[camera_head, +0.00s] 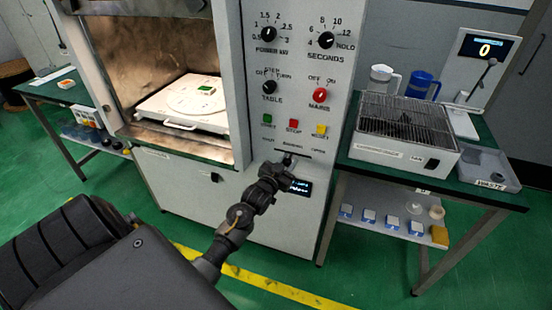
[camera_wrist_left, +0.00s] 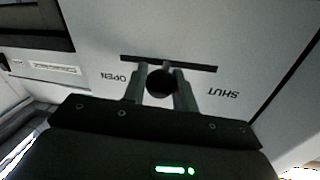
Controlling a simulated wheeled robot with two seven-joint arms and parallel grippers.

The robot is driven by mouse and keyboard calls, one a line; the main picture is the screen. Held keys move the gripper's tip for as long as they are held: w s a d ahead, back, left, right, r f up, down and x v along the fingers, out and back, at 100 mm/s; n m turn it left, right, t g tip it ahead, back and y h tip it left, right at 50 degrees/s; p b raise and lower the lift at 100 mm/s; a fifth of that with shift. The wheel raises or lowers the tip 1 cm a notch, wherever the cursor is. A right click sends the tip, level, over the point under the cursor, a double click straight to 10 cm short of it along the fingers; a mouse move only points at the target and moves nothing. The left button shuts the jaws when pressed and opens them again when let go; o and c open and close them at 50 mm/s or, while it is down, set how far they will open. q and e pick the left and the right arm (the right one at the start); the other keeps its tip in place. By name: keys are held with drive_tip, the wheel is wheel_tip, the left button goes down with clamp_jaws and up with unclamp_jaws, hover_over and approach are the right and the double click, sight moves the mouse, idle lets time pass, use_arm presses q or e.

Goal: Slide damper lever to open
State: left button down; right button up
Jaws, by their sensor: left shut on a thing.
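The damper lever is a dark round knob (camera_wrist_left: 161,84) on a short stem, in a dark horizontal slot (camera_wrist_left: 168,63) on the white panel. In the left wrist view the picture is turned over, with OPEN left of the lever and SHUT right of it. The stem stands near the middle of the slot. My left gripper (camera_wrist_left: 160,90) is shut on the knob, one finger on each side. In the head view my left gripper (camera_head: 284,165) is at the slot below the coloured buttons and hides most of the knob. My right gripper is not in view.
Left of the panel, the open microwave chamber holds a white tray (camera_head: 188,103) with a small green item on it. Above the slot are dials and green, red and yellow buttons (camera_head: 294,126). A small dark display (camera_head: 300,187) sits just below the gripper. A bench with a wire-topped box (camera_head: 404,150) stands right.

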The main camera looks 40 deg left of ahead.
use_arm(q)
drive_tip(key=d, duration=0.1)
drive_tip(key=w+d, duration=0.1)
drive_tip(key=d, duration=0.3)
drive_tip(key=shift+w+d, duration=0.15)
drive_tip(key=shift+w, duration=0.25)
drive_tip(key=c, duration=1.1)
unclamp_jaws()
drive_tip(key=shift+w+d, duration=0.1)
drive_tip(key=shift+d, duration=0.05)
drive_tip(key=shift+c, duration=0.2)
drive_tip(key=shift+s+f, duration=0.1)
drive_tip(key=shift+s, duration=0.1)
drive_tip(key=s+d, duration=0.1)
drive_tip(key=s, duration=0.9)
drive_tip(key=shift+s+d+b, duration=0.15)
drive_tip(key=shift+s+b, duration=0.05)
drive_tip(key=shift+b, duration=0.25)
